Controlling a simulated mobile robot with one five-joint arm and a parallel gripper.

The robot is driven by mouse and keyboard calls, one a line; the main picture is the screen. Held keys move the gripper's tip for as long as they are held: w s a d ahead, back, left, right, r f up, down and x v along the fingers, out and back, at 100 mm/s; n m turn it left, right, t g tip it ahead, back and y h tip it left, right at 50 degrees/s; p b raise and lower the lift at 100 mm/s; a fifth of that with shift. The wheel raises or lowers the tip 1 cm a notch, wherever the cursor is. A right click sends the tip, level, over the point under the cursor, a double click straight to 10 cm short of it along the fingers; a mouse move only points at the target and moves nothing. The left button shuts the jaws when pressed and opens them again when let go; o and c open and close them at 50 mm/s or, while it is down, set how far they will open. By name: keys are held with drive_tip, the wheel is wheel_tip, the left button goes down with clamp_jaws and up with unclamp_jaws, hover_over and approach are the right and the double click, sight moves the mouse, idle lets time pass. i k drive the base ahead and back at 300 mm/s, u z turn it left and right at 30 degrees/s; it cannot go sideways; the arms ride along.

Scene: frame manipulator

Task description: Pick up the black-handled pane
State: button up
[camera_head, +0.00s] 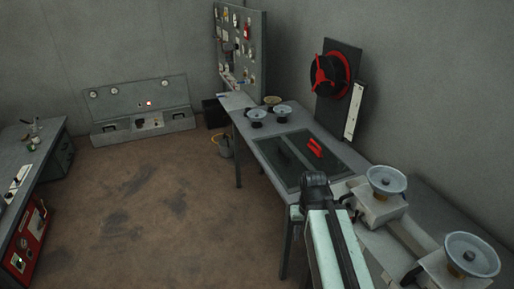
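A dark, glassy rectangular panel (268,150) lies flat on the long grey table. A red handle (315,147) stands on its right part. A thin dark bar runs across the panel left of the red handle; I cannot tell whether it is a black handle or a divider between two panes. My mint-green arm reaches up from the bottom of the view, its dark joint just in front of the panel's near edge. My gripper's fingers do not show, and the arm covers part of the table there.
Two pale dishes on beige blocks (387,181) (471,254) stand at the table's near right. Smaller bowls (257,115) sit at its far end. A black-and-red wheel (329,72) is on the wall. A workbench (40,150) stands left; the brown floor (150,200) between is clear.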

sight(288, 165)
drive_tip(key=u, duration=0.5)
drive_tip(key=i, duration=1.1)
drive_tip(key=u, duration=0.9)
drive_tip(key=i, duration=0.55)
drive_tip(key=z, duration=0.2)
drive_tip(key=k, duration=0.45)
drive_tip(key=u, duration=0.55)
drive_tip(key=i, duration=0.4)
drive_tip(key=z, duration=0.45)
